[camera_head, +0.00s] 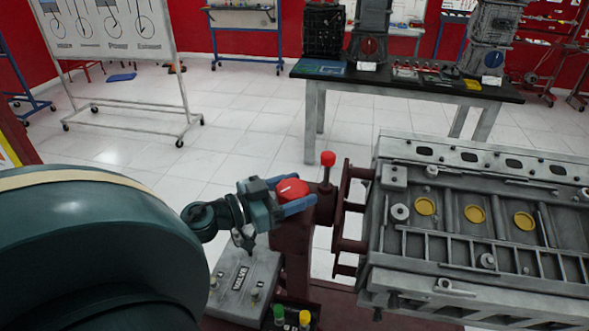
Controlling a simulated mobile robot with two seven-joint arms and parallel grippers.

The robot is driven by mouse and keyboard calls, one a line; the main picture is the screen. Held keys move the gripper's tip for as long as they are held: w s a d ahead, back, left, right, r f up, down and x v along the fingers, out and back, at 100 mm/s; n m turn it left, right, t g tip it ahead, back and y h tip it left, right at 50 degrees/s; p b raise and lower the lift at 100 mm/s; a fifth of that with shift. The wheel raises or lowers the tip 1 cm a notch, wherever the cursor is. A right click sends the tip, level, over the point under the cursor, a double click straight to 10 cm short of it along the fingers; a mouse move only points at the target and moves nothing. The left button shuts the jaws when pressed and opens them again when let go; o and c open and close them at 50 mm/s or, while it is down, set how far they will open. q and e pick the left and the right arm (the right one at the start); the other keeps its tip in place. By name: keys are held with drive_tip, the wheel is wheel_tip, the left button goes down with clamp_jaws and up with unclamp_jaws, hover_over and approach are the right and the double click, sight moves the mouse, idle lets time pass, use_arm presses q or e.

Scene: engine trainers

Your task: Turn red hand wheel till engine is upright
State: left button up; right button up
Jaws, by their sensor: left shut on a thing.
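The red hand wheel (292,187) shows as a round red cap at the centre of the head view, on a dark red stand. My left gripper (290,195) comes in from the left and is shut on it, with its blue fingers along both sides. The fingers hide part of the wheel. The grey engine (470,230) is on the right, held by a dark red bracket (350,220). It lies tilted over, with its broad face with three yellow discs turned up toward me. My right gripper is not in view.
A red-topped lever (327,160) stands just right of the wheel. A grey box (244,283) with small fittings sits below the gripper, near green and yellow knobs (291,317). A black-topped table (400,80) with engine parts and a whiteboard (115,27) stand behind. Open tiled floor lies between.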

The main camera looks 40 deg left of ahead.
use_arm(q)
drive_tip(key=n+t+y, duration=0.1)
drive_tip(key=n+y, duration=0.1)
drive_tip(key=y, duration=0.2)
drive_tip(key=shift+d+f+n, duration=0.1)
drive_tip(key=shift+n, duration=0.3)
drive_tip(key=n+y, duration=0.2)
drive_tip(key=y, duration=0.1)
drive_tip(key=n+y, duration=0.1)
drive_tip(key=y, duration=0.2)
drive_tip(key=shift+n+b, duration=0.35)
drive_tip(key=shift+n, duration=0.05)
drive_tip(key=n+y, duration=0.1)
drive_tip(key=y, duration=0.1)
drive_tip(key=n+g+y+b, duration=0.1)
drive_tip(key=shift+a+g+y, duration=0.2)
drive_tip(key=shift+g+y, duration=0.1)
drive_tip(key=shift+y, duration=0.1)
drive_tip(key=shift+n+g+y+b, duration=0.35)
drive_tip(key=shift+n+g+y, duration=0.05)
drive_tip(key=shift+n+y, duration=0.3)
drive_tip(key=o, duration=1)
drive_tip(key=shift+a, duration=0.1)
